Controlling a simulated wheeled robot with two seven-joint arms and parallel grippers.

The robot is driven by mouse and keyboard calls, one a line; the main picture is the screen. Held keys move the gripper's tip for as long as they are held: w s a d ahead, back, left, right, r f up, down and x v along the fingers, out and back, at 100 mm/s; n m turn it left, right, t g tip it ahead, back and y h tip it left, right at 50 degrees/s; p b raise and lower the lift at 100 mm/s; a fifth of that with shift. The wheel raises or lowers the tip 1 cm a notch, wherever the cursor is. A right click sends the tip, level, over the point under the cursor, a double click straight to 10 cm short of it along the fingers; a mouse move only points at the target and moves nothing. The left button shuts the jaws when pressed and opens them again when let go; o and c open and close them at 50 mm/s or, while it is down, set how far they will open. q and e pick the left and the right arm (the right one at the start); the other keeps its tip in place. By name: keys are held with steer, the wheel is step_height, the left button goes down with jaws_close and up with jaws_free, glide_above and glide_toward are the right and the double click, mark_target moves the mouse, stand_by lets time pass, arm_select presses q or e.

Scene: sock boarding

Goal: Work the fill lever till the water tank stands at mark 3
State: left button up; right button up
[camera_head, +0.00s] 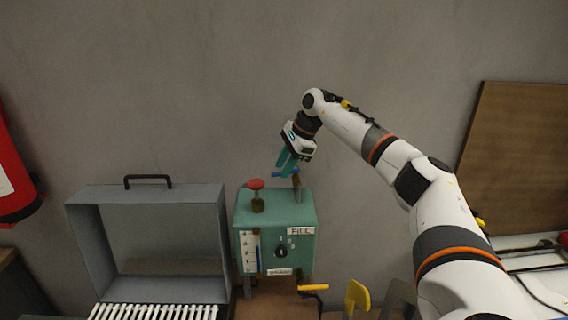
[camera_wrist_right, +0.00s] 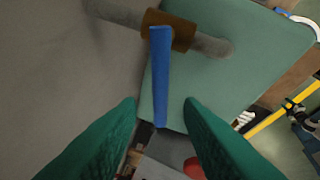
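The teal water tank (camera_head: 303,208) stands against the wall with a FILL label (camera_head: 300,231) on its front. Its white gauge strip (camera_head: 250,252) has several marks, too small to read the level surely. The blue fill lever (camera_head: 279,174) sits on a brown collar and pipe above the tank top; it also shows in the right wrist view (camera_wrist_right: 160,75). My right gripper (camera_head: 285,166) is at the lever from above. In the right wrist view its teal fingers (camera_wrist_right: 160,105) are apart, with the lever's blue end between them and gaps on both sides. My left gripper is out of view.
A red knob (camera_head: 256,184) rises from the tank's top left. A black dial (camera_head: 281,252) is on its front, and a yellow crank (camera_head: 313,287) sticks out below right. A grey open box (camera_head: 80,235) with a handle stands close on the left. The wall space above is clear.

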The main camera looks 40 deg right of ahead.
steer(key=shift+a+f, duration=0.1)
steer(key=shift+f, duration=0.2)
jaws_close()
steer(key=shift+w, duration=0.1)
steer(key=shift+w+r+m+p, duration=0.1)
steer(key=shift+w+m+p, duration=0.15)
steer(key=shift+m, duration=0.45)
steer(key=shift+w+d+m+t+h, duration=0.25)
steer(key=shift+m+t+h, duration=0.25)
steer(key=shift+m, duration=0.5)
